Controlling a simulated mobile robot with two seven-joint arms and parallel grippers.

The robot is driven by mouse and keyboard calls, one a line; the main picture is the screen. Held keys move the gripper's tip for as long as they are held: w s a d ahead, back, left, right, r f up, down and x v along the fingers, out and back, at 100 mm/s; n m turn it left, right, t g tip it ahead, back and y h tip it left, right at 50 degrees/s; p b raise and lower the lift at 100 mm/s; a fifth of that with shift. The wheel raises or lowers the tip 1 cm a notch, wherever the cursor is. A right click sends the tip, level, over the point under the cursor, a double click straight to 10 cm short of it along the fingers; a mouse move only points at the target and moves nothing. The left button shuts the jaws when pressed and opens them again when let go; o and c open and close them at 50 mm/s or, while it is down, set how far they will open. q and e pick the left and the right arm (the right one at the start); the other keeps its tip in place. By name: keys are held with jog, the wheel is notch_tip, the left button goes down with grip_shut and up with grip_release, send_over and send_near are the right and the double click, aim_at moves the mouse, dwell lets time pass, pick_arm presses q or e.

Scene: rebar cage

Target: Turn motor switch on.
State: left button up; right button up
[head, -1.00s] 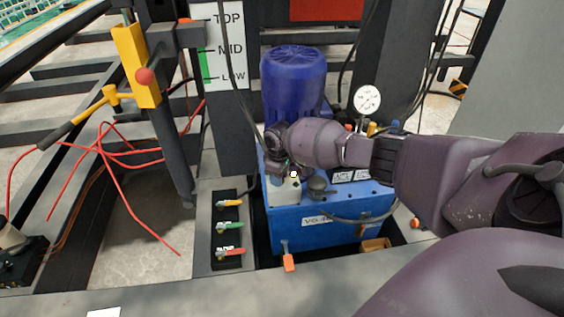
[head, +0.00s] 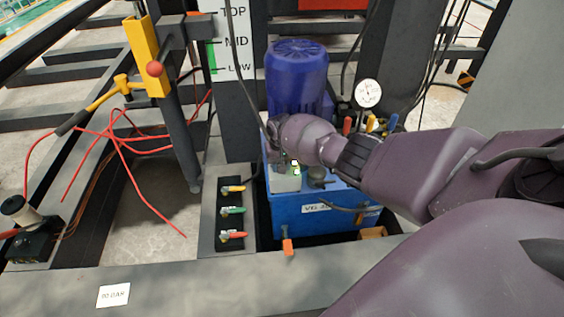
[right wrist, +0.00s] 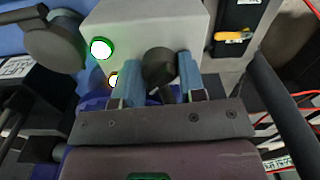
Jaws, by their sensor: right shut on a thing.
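The motor switch is a black knob (right wrist: 160,66) on a pale grey box (right wrist: 135,22). A green-ringed lamp (right wrist: 101,48) glows bright on the box, with a second lit lamp partly hidden below it. My right gripper (right wrist: 160,78) is shut on the knob, one blue-padded finger on each side. In the head view the box (head: 286,181) stands on the blue power unit (head: 290,205), below the blue motor (head: 296,80). There my right wrist covers the knob and fingertips, and a small green-white glow shows beside them. My left gripper is not in view.
A pressure gauge (head: 368,93) and coloured levers (head: 370,123) stand behind my right forearm. A panel with several coloured handles (head: 232,211) is left of the unit. Red cables (head: 125,150) and a yellow lever bracket (head: 147,60) are further left.

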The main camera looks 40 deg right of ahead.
jog(key=shift+m, duration=0.7)
jog(key=o, duration=0.9)
